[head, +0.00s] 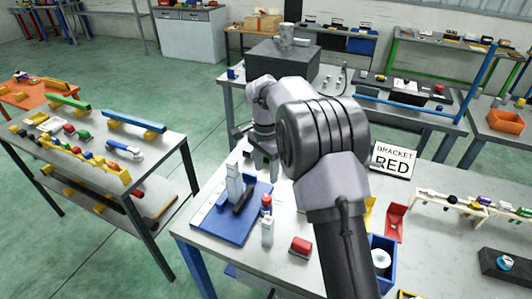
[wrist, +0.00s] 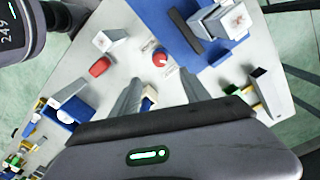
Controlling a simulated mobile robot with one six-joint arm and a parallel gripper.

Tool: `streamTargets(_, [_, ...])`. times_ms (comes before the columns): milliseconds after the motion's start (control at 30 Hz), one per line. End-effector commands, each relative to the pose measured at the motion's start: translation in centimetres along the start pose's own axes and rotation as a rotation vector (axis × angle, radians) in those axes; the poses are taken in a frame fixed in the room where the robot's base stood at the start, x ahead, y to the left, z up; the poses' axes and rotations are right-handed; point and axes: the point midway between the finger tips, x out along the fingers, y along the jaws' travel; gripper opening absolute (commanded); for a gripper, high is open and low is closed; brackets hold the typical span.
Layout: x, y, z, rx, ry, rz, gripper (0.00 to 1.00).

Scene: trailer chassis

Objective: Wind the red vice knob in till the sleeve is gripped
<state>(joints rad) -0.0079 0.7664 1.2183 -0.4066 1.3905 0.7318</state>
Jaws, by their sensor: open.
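The red vice knob (head: 266,201) is at the right edge of the blue vice base (head: 222,228). In the wrist view the knob (wrist: 160,58) lies just beyond the fingertips, roughly between their lines. A pale upright block, which looks like the sleeve (head: 234,184), stands on the base beside a dark jaw bar (head: 243,201). From above, the block (wrist: 232,20) is next to the dark bar; whether they touch I cannot tell. My gripper (wrist: 161,76) is open and empty, pointing down above the table, apart from the knob. Its fingertips (head: 262,163) are small in the head view.
A blue bin (head: 384,272) and a red bracket (head: 395,221) are to the right. A dark box (head: 283,62) stands at the back.

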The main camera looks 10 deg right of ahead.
Motion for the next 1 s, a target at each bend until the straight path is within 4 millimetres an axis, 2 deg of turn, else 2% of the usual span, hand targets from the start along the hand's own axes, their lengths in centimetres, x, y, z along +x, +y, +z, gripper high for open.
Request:
streamTargets(33, [-1.7,-0.1,0.0,0.0,0.001,-0.002,0.54])
streamTargets(100, [-3.3,0.0,0.0,0.0,0.0,-0.001,0.54])
streamTargets(233, [-5.0,0.0,0.0,0.0,0.0,0.0,0.54])
streamTargets(767, [-5.6,0.1,0.1,-0.004,0.0,-0.002,0.54])
streamTargets(867, [-7.5,1.6,1.1,-0.059,0.006,-0.046,0.54])
streamTargets(967, [-10.8,6.2,4.0,-0.192,0.027,-0.143,0.54])
streamTargets(1000, [-11.8,8.7,5.6,-0.256,0.042,-0.189,0.54])
